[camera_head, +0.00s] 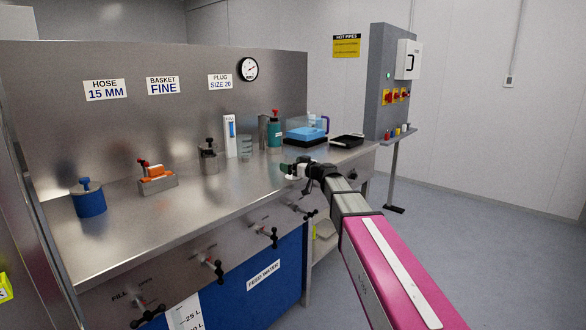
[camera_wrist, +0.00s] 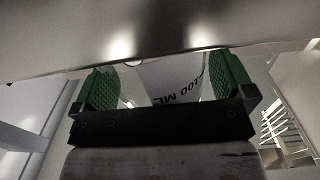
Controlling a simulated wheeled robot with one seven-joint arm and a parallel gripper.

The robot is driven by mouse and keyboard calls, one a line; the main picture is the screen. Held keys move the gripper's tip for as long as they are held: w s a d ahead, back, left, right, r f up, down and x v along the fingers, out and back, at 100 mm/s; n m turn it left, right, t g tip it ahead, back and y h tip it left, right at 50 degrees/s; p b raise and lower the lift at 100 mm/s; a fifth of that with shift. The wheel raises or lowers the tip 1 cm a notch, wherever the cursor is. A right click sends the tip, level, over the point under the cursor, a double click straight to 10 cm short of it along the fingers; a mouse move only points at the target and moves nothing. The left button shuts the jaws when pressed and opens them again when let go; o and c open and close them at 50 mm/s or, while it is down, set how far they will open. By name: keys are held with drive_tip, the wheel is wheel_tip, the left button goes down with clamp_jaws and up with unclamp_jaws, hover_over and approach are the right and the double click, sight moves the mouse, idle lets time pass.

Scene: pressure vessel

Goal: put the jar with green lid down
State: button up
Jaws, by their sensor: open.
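My gripper (camera_head: 293,169) is at the front edge of the steel worktop, towards its right end. In the wrist view its two green-padded fingers (camera_wrist: 162,88) are spread apart. A white thing marked "100 ML" (camera_wrist: 172,80), probably the jar, stands between them, with gaps at the sides. Its top and any green lid are hidden in the wrist view. In the head view a small pale shape shows at the gripper, too small to tell whether it is the jar. I cannot tell whether it touches the worktop.
The worktop (camera_head: 130,215) holds a blue pot (camera_head: 88,200), an orange-topped block (camera_head: 157,180), a glass beaker (camera_head: 245,147), a teal canister (camera_head: 274,134), a blue-lidded box (camera_head: 305,134) and a black tray (camera_head: 347,141). Valve handles (camera_head: 208,264) stick out of the front.

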drive_tip(key=c, duration=1.1)
drive_tip(key=shift+o, duration=0.2)
drive_tip(key=shift+r, duration=0.1)
drive_tip(key=shift+r, duration=0.5)
wheel_tip(320, 180, up, 2)
drive_tip(key=shift+r, duration=0.25)
drive_tip(key=s+a+r, duration=0.7)
drive_tip(key=s+a, duration=0.1)
drive_tip(key=m+t+h, duration=0.5)
drive_tip(key=h, duration=0.1)
approach(293, 154)
drive_tip(key=w+d+r, duration=0.2)
drive_tip(key=w+r, duration=0.1)
drive_tip(key=w, duration=0.2)
drive_tip(key=d+r+m+t+h, duration=0.2)
drive_tip(key=d+m+h, duration=0.3)
drive_tip(key=d, duration=1.2)
drive_tip(key=shift+d+r+h, duration=0.2)
drive_tip(key=shift+r+h, duration=0.05)
drive_tip(key=shift+h, duration=1.35)
drive_tip(key=shift+w, duration=0.15)
